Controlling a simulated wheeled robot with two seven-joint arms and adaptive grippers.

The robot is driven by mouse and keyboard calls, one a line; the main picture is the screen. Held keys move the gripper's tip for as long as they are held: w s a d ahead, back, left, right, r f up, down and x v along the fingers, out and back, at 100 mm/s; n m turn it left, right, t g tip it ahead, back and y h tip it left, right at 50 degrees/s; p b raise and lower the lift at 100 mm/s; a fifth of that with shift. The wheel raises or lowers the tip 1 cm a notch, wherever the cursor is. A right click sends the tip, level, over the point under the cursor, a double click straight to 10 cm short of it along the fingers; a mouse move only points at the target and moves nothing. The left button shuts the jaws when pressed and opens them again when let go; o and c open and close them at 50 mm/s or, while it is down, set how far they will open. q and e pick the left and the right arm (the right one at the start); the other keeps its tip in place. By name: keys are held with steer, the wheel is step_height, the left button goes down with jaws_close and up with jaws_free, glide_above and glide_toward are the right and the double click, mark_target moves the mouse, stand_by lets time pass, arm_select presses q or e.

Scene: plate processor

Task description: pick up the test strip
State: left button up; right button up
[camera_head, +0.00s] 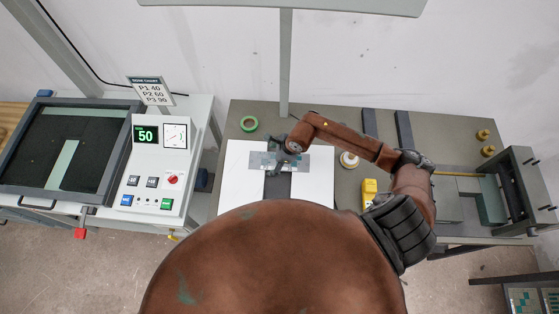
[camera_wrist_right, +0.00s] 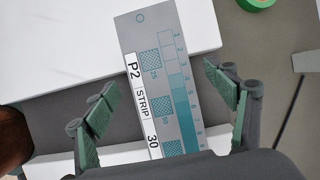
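The test strip (camera_head: 258,160) is a flat grey strip lying across two white sheets and the dark gap between them in the head view. In the right wrist view the test strip (camera_wrist_right: 149,65) shows "P2 STRIP 30", a teal step scale and checkered patches. My right gripper (camera_head: 277,163) is over the strip in the head view. In the right wrist view my right gripper (camera_wrist_right: 160,80) is open, with one green-padded finger on each side of the strip and visible gaps. The strip's near end is hidden by the gripper body. My left gripper is not in view.
White sheets (camera_head: 238,190) lie on the grey table. A control box (camera_head: 157,170) reading 50 stands left, beside a dark-framed unit (camera_head: 62,103).

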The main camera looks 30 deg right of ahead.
steer(key=shift+s, duration=0.1)
steer(key=c, duration=0.9)
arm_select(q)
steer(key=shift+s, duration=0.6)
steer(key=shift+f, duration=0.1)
arm_select(e)
steer(key=shift+r, duration=0.1)
steer(key=shift+r+b, duration=0.35)
steer(key=shift+r, duration=0.15)
arm_select(q)
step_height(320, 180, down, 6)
steer(key=b, duration=0.4)
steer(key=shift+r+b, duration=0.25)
steer(key=shift+b, duration=0.15)
arm_select(e)
steer(key=s+d+r, duration=0.1)
steer(key=s+r, duration=0.3)
steer(key=s+d+r, duration=0.1)
steer(key=s+r, duration=0.3)
steer(key=s, duration=0.1)
steer(key=s+d+r, duration=0.1)
steer(key=s+r, duration=0.3)
steer(key=shift+s+d, duration=0.25)
steer(key=shift+d, duration=0.05)
